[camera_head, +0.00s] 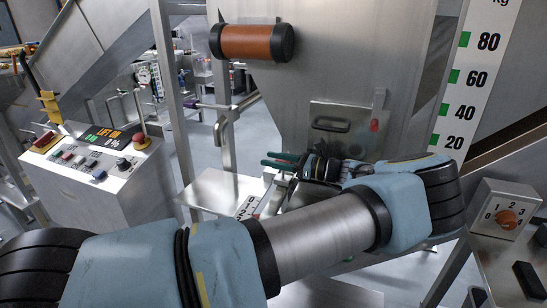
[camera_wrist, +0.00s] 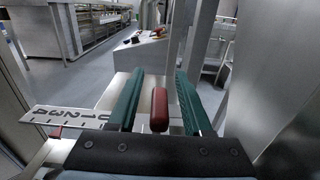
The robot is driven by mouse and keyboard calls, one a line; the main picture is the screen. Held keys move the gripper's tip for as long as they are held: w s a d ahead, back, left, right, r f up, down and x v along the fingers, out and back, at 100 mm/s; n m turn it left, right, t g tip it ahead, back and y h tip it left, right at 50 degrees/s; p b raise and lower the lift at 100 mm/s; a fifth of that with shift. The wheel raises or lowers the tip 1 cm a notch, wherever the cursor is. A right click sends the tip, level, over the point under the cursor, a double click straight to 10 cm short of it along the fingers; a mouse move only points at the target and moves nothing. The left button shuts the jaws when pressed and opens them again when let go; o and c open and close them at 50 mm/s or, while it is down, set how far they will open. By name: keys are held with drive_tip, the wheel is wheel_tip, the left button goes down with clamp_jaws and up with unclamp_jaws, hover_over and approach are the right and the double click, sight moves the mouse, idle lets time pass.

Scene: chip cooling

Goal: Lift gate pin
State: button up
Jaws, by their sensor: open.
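My gripper (camera_head: 277,160) reaches left in front of the steel hopper (camera_head: 365,60) in the head view. In the wrist view its two green fingers (camera_wrist: 158,80) are open. A red rounded handle (camera_wrist: 159,108) stands between them with a gap on each side; I cannot tell for certain that it is the gate pin. In the head view I cannot make this handle out among the fingers. A numbered white scale (camera_wrist: 75,116) lies below and left of the fingers; it also shows under my arm in the head view (camera_head: 248,207).
A panel (camera_head: 345,112) with a dark handle is on the hopper, beside a small red tab (camera_head: 375,124). A control console (camera_head: 105,165) stands at left. A dial box (camera_head: 507,212) is at right. Steel frame posts (camera_head: 168,90) stand left of the gripper.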

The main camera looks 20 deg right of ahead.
clamp_jaws()
idle(0.4)
idle(1.0)
